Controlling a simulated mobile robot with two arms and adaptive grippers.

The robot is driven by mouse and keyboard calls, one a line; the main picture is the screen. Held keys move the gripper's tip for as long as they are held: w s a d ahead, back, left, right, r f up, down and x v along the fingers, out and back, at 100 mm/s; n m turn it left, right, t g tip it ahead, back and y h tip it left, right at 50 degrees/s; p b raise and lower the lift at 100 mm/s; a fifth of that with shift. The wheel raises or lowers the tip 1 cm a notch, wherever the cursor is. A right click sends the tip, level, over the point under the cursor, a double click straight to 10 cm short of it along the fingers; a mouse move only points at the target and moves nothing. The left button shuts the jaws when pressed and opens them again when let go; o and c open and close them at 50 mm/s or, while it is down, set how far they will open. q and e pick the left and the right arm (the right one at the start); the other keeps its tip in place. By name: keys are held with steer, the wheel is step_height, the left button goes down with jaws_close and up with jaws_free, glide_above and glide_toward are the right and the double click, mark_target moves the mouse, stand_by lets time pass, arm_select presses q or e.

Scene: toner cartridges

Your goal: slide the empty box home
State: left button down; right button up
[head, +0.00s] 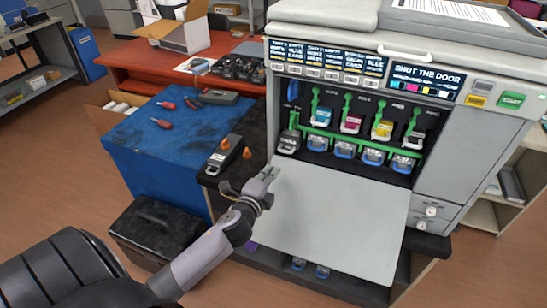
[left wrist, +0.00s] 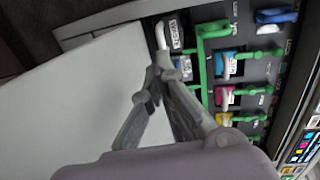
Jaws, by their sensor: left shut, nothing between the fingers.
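A dark grey box with a white label (head: 289,141) sits at the left end of the row in the open printer bay. I cannot tell how far in it sits. In the left wrist view, the box's labelled end (left wrist: 176,36) shows just beyond my fingertips. My left gripper (head: 268,173) is shut and empty, over the left edge of the lowered grey door (head: 335,220), in front of and below the box. In the left wrist view the gripper (left wrist: 160,58) points at the box's end; contact is unclear. My right gripper is out of view.
Cyan (head: 322,118), magenta (head: 351,123) and yellow (head: 382,128) cartridges with green levers fill the bay. A dark unit with an orange knob (head: 223,152) stands left of the printer. Screwdrivers lie on the blue bench (head: 185,130). A black case (head: 155,232) stands on the floor.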

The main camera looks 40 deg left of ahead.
mark_target(285, 151)
arm_select(q)
steer(key=b+x, duration=0.2)
steer(key=x, duration=0.4)
steer(key=shift+w+f, duration=0.1)
steer(key=shift+w, duration=0.1)
steer(key=shift+w+a, duration=0.15)
steer(key=shift+w, duration=0.55)
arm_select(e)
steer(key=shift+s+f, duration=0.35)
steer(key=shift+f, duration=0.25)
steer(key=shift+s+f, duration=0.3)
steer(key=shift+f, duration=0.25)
arm_select(q)
steer(key=shift+w, duration=0.15)
steer(key=shift+r+b+x, duration=0.15)
steer(key=shift+b+x, duration=0.2)
steer(key=shift+x, duration=0.8)
steer(key=shift+r+b+x, duration=0.2)
steer(key=shift+b+x, duration=0.15)
steer(key=shift+x, duration=0.75)
steer(key=shift+s, duration=0.3)
steer(key=v, duration=0.2)
steer(key=p+v, duration=0.1)
steer(key=v, duration=0.2)
steer(key=f+p+v, duration=0.1)
steer(key=v, duration=0.2)
steer(key=shift+s, duration=0.25)
steer(key=shift+f, duration=0.1)
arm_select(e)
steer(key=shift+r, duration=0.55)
